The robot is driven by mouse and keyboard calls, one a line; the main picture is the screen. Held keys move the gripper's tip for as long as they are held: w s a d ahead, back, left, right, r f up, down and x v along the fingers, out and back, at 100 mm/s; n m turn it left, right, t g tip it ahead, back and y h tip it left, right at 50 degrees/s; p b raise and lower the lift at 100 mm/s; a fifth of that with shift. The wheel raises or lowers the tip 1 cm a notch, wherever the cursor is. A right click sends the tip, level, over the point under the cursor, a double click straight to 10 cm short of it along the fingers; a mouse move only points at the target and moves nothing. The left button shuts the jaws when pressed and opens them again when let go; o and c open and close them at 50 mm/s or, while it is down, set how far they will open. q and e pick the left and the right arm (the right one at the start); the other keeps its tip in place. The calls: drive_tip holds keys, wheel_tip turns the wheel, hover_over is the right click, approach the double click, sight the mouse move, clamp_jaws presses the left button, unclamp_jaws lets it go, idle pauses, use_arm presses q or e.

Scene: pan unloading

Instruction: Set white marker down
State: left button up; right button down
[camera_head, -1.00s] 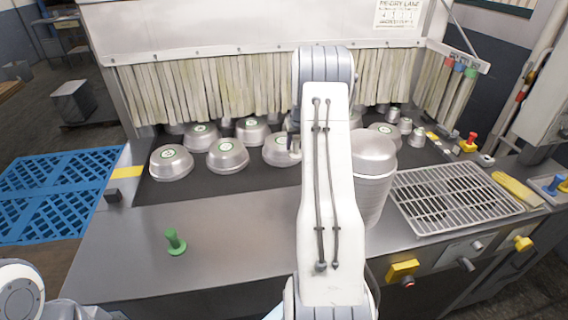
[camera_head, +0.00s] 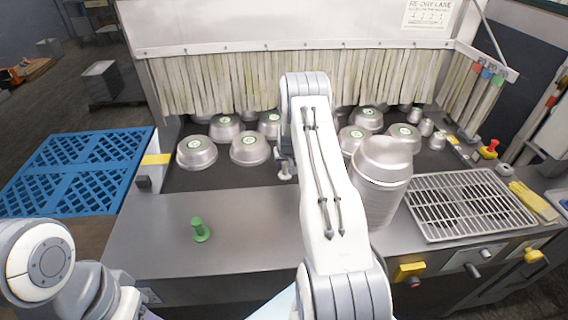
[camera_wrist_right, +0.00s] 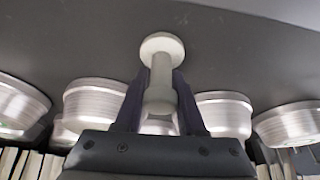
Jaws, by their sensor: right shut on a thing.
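The white marker (camera_wrist_right: 160,75) is a short pale post with a round flange, held between the dark fingers of my right gripper (camera_wrist_right: 160,88) in the right wrist view. In the head view the marker (camera_head: 285,171) shows small beside my right arm, over the dark belt (camera_head: 225,180), in front of the pans. I cannot tell whether its flange touches the belt. My right gripper (camera_head: 285,152) is mostly hidden by its own arm there. My left arm shows at the lower left; its gripper is out of view.
Several upturned metal pans (camera_head: 250,149) stand on the belt before a strip curtain (camera_head: 225,85). A tall pan stack (camera_head: 381,185) stands right of my arm, by a wire rack (camera_head: 470,203). A green marker (camera_head: 199,231) stands on the bare steel front (camera_head: 150,235).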

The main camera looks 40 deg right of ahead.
drive_tip(key=c, duration=0.9)
unclamp_jaws()
drive_tip(key=shift+f, duration=0.15)
drive_tip(key=o, duration=0.4)
